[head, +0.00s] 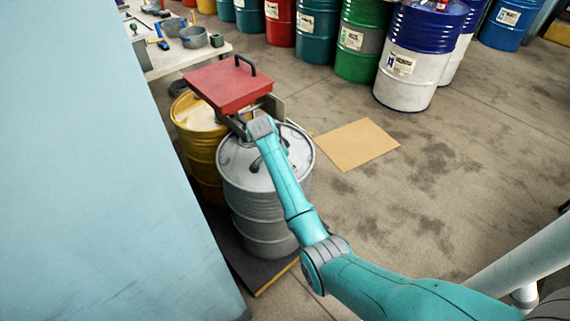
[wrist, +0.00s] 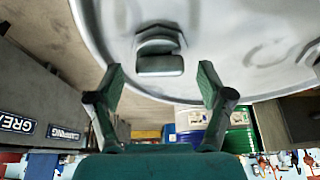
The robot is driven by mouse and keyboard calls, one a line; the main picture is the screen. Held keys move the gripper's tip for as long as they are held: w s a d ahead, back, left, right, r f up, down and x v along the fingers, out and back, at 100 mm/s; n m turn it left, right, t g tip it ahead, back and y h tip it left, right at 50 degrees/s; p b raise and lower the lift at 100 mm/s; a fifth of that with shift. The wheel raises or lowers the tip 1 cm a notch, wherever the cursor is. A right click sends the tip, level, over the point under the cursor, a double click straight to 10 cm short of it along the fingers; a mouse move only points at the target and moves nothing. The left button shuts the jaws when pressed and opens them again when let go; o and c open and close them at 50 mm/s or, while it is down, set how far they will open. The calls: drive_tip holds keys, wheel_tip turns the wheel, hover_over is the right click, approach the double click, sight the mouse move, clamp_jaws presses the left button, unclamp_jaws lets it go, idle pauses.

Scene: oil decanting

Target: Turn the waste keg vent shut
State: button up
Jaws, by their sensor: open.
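A grey metal keg (head: 262,205) stands in front of a yellow drum in the head view. The wrist view shows a pale metal keg lid (wrist: 235,45) close up, with a raised metal fitting (wrist: 160,52), which looks like the vent. A bar-like part of the fitting lies crosswise in the picture. My gripper (wrist: 161,72) is open, with one finger on each side below the fitting in the picture. The fingers appear apart from it and hold nothing. In the head view my wrist is over the keg's far side, hiding the fitting and fingers.
A red lid with a black handle (head: 215,85) is just beyond my wrist, above the yellow drum (head: 185,112). A pale blue surface (head: 80,200) stands close on the left. A cardboard sheet (head: 357,143) lies on open floor. Several drums line the back.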

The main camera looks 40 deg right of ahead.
drive_tip(key=v, duration=1.1)
drive_tip(key=shift+a+r, duration=0.2)
drive_tip(key=shift+r, duration=0.1)
